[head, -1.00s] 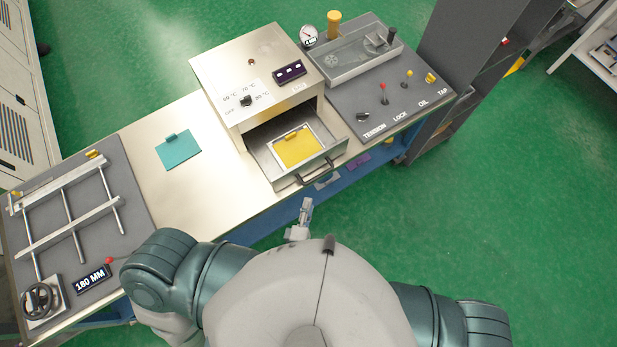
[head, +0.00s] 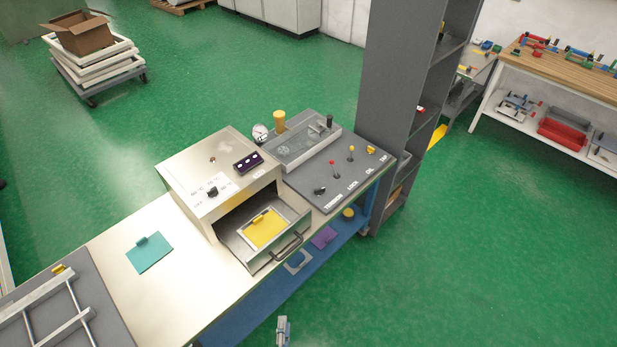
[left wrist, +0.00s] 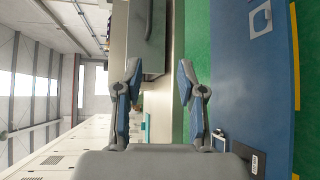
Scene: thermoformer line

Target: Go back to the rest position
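My left gripper (head: 283,331) shows at the bottom edge of the head view, over the floor in front of the bench (head: 190,325). In the left wrist view its two fingers (left wrist: 158,85) stand wide apart with nothing between them. It is clear of the bench and of the open drawer (head: 262,262). The drawer holds a yellow plate (head: 264,231). Its dark handle (head: 287,247) is apart from my gripper. My right gripper is not in view.
A teal plate (head: 149,254) lies on the bench top. A metal heater box (head: 213,165) and a control panel (head: 338,170) with levers stand on the bench. A tall grey shelf (head: 398,90) rises at its right end. Green floor (head: 460,260) is open at the right.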

